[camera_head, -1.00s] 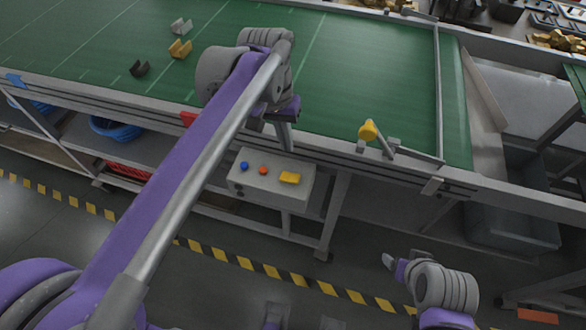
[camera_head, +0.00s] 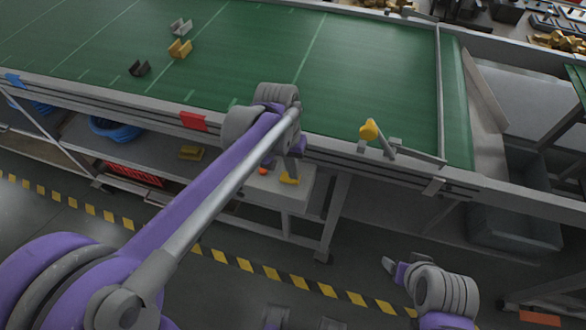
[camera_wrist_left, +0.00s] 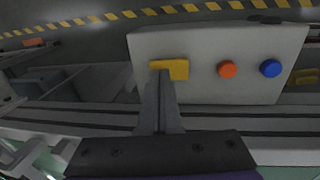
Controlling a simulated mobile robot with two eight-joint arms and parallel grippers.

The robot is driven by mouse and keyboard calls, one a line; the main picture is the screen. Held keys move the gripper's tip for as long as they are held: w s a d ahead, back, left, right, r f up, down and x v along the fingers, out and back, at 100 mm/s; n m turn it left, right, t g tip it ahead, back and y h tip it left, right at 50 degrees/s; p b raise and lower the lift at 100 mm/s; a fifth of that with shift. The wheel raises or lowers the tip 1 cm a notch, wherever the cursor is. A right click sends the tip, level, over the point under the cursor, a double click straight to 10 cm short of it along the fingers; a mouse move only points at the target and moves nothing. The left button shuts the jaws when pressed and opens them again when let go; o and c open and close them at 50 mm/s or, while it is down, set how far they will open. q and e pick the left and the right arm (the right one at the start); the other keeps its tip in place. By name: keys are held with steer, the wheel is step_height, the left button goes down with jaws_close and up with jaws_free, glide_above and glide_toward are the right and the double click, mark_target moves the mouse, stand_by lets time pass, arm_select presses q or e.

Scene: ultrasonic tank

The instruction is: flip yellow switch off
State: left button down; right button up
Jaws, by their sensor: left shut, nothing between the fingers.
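The yellow switch (camera_head: 289,179) sits on the light grey control box (camera_head: 290,200) below the front edge of the conveyor. In the left wrist view the switch (camera_wrist_left: 176,69) is on the box (camera_wrist_left: 205,45), with a red-orange button and a blue button in a row to its right. My left gripper (camera_head: 293,174) is shut and empty, its fingertips (camera_wrist_left: 160,76) right at the yellow switch and overlapping its left part. I cannot tell whether they touch. My right gripper (camera_head: 393,265) is low at the front right, away from the box; its jaws are too small to read.
The orange button (camera_head: 263,171) shows beside my left arm. The green conveyor (camera_head: 370,70) is behind the box, with several small brackets at its far left. A yellow-knobbed part (camera_head: 369,130) stands on its front rail. A striped floor line (camera_head: 245,264) runs in front.

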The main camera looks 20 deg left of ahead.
arm_select(q)
steer(key=shift+d+f+y, duration=0.2)
steer(key=shift+f+y, duration=0.1)
steer(key=shift+s, duration=0.15)
steer(key=shift+a, duration=0.2)
steer(key=shift+a, duration=0.75)
